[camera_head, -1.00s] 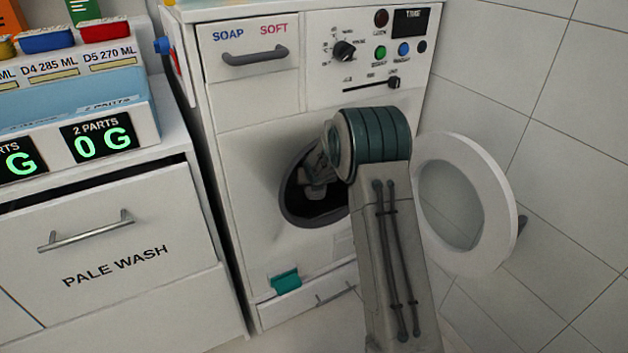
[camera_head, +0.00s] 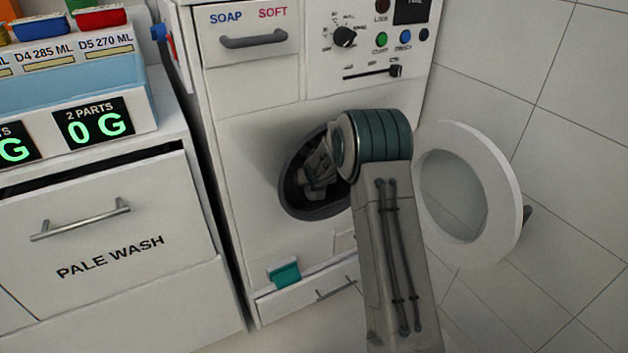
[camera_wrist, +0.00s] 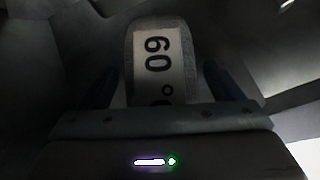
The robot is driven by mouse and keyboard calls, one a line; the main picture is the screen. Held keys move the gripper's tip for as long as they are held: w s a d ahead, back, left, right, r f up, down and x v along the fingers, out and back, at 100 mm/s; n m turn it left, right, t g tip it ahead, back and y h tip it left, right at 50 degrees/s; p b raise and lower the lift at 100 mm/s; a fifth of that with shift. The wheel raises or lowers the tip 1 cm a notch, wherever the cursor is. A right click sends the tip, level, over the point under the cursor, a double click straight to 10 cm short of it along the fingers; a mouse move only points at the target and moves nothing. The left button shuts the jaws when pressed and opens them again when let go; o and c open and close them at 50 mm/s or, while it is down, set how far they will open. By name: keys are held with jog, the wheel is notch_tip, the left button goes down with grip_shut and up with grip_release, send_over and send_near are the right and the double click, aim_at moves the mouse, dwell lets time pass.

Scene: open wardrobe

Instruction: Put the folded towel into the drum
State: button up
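The folded towel (camera_wrist: 158,40) is grey with a white label reading 60°. In the head view my gripper (camera_head: 318,172) is inside the round opening of the washing machine. The drum (camera_head: 300,203) is dark behind it, and my forearm covers the right side of the opening. I cannot make out the towel in the head view.
The round door (camera_head: 503,195) stands open to the right, close to my arm and the tiled wall. A teal item (camera_head: 284,273) sits at the lower flap. The PALE WASH drawer (camera_head: 115,240) and dosing unit (camera_head: 75,90) are at the left.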

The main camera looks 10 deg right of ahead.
jog(key=shift+s+r, duration=0.2)
jog(key=shift+r, duration=0.25)
jog(key=p+v, duration=0.1)
jog(key=v, duration=0.6)
jog(key=shift+a, duration=0.1)
jog(key=shift+f, duration=0.1)
